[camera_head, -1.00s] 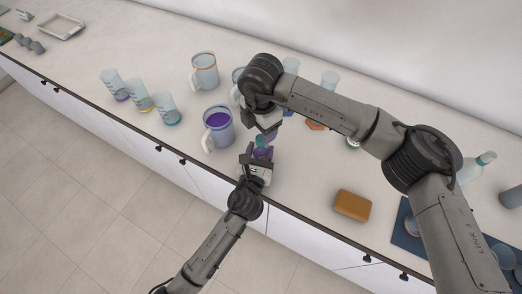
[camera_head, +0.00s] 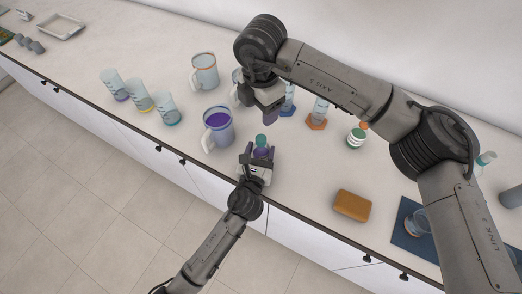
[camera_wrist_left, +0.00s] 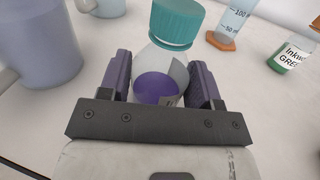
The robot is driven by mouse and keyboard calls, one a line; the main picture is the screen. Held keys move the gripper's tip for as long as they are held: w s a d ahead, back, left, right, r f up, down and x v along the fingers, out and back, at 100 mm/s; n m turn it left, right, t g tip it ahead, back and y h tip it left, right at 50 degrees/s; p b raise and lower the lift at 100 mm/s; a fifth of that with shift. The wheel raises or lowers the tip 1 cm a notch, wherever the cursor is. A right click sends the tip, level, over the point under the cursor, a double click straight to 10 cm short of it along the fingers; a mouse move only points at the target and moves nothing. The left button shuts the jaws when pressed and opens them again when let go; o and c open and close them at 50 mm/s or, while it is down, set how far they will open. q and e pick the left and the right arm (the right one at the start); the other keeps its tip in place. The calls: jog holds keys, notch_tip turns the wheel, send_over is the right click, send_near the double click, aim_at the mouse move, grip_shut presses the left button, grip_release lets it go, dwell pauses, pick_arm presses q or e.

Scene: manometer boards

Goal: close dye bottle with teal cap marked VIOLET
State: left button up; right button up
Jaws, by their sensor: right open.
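The dye bottle (camera_head: 262,153) stands near the counter's front edge, a clear bottle with violet liquid. The left wrist view shows the bottle (camera_wrist_left: 160,85) close up, its label mostly hidden. The teal cap (camera_wrist_left: 176,22) sits on its neck; the cap also shows in the head view (camera_head: 261,140). I cannot tell how tight it is. My left gripper (camera_head: 259,156) is shut on the bottle's body, one finger on each side. My right gripper (camera_head: 271,117) is open and empty, above and behind the cap, apart from it.
A jug of violet liquid (camera_head: 217,129) stands just left of the bottle. Several beakers stand further left. Cylinders with blue and orange bases (camera_head: 317,122) and a green-labelled bottle (camera_head: 356,138) stand behind right. A brown sponge (camera_head: 353,205) lies right; counter between is clear.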

pick_arm(q)
jog(key=o, duration=0.4)
jog(key=shift+s, duration=0.1)
jog(key=p+v, duration=0.1)
jog(key=v, duration=1.2)
jog(key=shift+s, duration=0.35)
